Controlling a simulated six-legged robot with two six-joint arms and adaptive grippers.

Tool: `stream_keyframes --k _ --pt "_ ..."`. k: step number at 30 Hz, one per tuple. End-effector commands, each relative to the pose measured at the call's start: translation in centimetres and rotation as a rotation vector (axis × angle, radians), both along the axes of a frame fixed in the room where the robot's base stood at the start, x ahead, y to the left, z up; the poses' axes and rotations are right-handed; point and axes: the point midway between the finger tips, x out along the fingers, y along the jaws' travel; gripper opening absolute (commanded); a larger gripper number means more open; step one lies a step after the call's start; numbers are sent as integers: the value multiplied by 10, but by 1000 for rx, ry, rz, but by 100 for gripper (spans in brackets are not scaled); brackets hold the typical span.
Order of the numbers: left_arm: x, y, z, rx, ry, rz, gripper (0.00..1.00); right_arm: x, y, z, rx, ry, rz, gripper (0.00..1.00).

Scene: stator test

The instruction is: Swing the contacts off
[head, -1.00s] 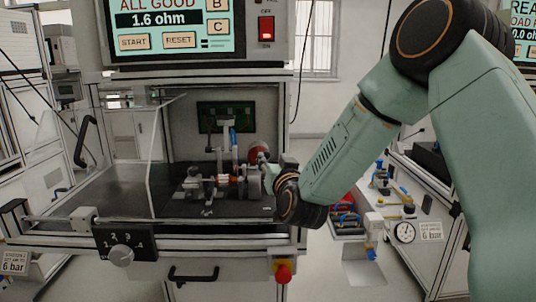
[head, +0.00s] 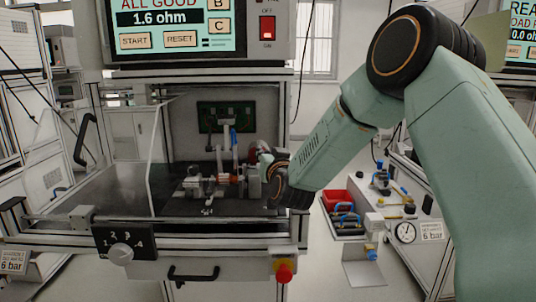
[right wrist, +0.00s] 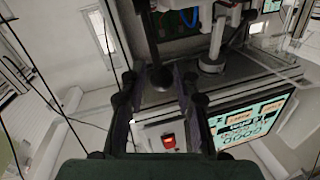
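The test fixture (head: 210,183) stands on the dark bed of the open test cell, with metal clamps, a copper-coloured part (head: 233,179) and an upright white post with a blue piece (head: 233,137). Which part is the contacts is not clear. My right gripper (head: 262,160) reaches in from the right at the fixture's right end, its fingers mostly hidden by the wrist. In the right wrist view my right gripper (right wrist: 157,92) has its fingers apart, with a dark round knob on a stem (right wrist: 160,78) seen between them; touch cannot be told. My left gripper is not in view.
The screen (head: 170,22) above reads ALL GOOD, 1.6 ohm. A clear guard panel (head: 160,150) stands left of the fixture. A dial (head: 122,253) and a red knob (head: 284,271) are on the front. A side bench (head: 388,215) with a red bin (head: 336,200) stands right.

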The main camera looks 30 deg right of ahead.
Motion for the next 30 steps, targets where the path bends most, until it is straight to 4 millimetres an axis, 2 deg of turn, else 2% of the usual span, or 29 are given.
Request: stream_keyframes --k 1,9,25,30 --pt "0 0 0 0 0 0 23 0 0 0 0 0 0 24" --pt "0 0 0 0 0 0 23 0 0 0 -1 1 1 1" --pt "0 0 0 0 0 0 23 -1 1 -2 1 6 1 0" --pt "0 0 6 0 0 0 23 0 0 0 9 19 1 0"
